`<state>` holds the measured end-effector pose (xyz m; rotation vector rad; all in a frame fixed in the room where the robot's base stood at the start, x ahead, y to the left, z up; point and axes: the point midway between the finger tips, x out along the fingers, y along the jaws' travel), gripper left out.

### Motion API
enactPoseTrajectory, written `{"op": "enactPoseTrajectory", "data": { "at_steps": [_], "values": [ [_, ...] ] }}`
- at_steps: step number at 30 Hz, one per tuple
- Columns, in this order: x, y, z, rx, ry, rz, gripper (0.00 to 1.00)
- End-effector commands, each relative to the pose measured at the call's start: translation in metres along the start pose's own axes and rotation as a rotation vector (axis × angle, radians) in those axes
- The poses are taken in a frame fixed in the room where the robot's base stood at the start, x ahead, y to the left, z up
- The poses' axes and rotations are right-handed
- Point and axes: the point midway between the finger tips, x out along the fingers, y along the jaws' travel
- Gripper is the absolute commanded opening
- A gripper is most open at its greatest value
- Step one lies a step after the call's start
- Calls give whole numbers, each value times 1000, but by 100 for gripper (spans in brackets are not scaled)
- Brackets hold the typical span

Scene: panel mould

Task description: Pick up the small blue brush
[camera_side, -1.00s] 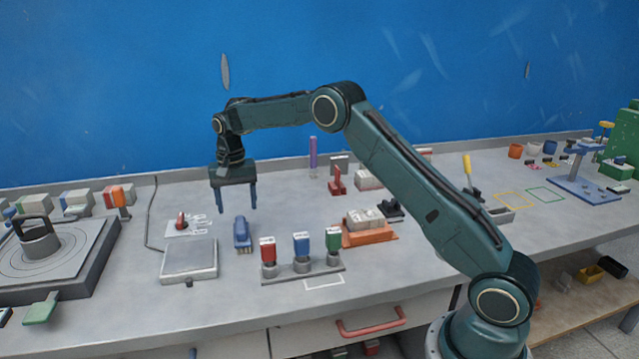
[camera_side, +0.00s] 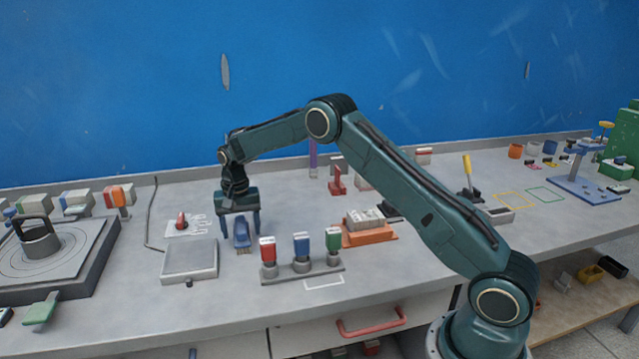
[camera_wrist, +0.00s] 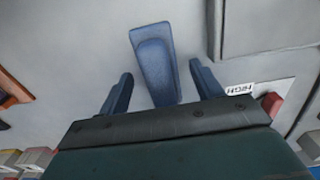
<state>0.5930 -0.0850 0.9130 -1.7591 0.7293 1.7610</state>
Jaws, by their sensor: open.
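The small blue brush (camera_side: 242,236) lies on the grey bench, its bristle end toward the front. My gripper (camera_side: 241,236) is open and low over it, with one blue finger on each side of the brush. In the wrist view the brush (camera_wrist: 154,62) shows between the two fingertips of my gripper (camera_wrist: 160,82), with a gap on both sides. The near part of the brush is hidden behind the gripper body. I cannot tell whether the fingertips touch the bench.
A rack (camera_side: 303,275) with red, blue and green handled pieces stands just right of the brush. A grey flat box (camera_side: 190,260) and a small red switch (camera_side: 181,221) are to its left. An orange block (camera_side: 368,236) lies farther right.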

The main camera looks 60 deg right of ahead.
Motion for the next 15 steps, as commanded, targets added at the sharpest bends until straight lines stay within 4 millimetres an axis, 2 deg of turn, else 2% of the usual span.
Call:
{"op": "enactPoseTrajectory", "data": {
  "at_steps": [5,15],
  "values": [
    [14,0,0,0,0,0,65],
    [15,0,0,0,1,-1,65]
  ]
}}
